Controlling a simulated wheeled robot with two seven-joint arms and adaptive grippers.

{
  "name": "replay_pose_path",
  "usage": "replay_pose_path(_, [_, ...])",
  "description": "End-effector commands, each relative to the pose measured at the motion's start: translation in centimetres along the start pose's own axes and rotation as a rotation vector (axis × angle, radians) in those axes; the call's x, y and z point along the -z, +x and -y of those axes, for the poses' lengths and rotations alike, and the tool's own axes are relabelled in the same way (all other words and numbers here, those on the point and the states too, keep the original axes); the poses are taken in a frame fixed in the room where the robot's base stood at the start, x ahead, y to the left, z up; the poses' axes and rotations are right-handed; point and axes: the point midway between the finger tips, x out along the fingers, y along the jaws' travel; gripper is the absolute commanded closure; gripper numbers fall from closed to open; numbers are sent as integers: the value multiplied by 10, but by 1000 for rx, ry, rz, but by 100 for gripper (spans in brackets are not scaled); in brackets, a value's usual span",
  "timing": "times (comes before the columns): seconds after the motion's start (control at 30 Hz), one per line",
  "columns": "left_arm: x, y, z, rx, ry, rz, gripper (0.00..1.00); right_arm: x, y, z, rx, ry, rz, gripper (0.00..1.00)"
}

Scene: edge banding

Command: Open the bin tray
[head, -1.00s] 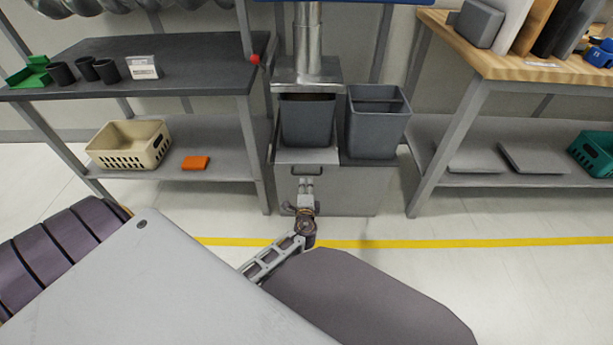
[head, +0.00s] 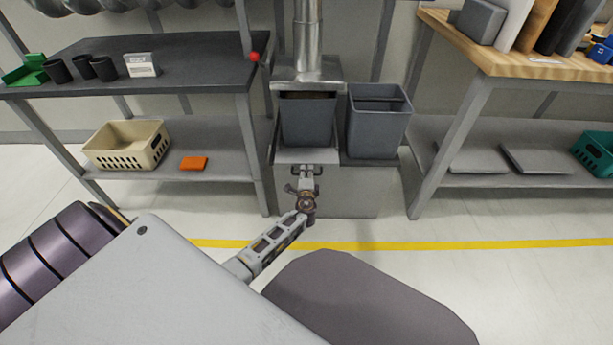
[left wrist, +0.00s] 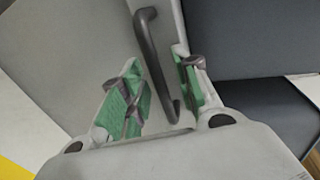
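The bin tray (head: 300,156) is a light grey pull-out under a dark grey bin (head: 307,118), in the unit below the metal duct. Its dark bar handle (left wrist: 152,55) shows clearly in the left wrist view, on a pale front panel. My left gripper (head: 306,172) is at the tray's front in the head view and mostly hides the handle there. In the left wrist view my left gripper (left wrist: 160,92) is open, its green-padded fingers on either side of the handle's lower part. Contact with the handle cannot be told. My right gripper is out of view.
A second grey bin (head: 377,120) stands to the right of the first. A shelved table (head: 180,80) is on the left and a wood-topped bench (head: 500,64) on the right. Open floor with a yellow line (head: 430,245) lies in front.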

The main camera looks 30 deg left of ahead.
Motion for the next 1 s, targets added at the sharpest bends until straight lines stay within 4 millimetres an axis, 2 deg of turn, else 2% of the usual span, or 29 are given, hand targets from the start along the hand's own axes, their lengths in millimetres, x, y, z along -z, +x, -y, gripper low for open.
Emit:
replay_pose_path(0.37, [0,3,0,0,0,0,68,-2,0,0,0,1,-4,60])
replay_pose_path(0.63, [0,2,0,0,0,0,100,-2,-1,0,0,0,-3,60])
replay_pose_path(1.0, [0,2,0,-1,0,0,100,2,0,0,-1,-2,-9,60])
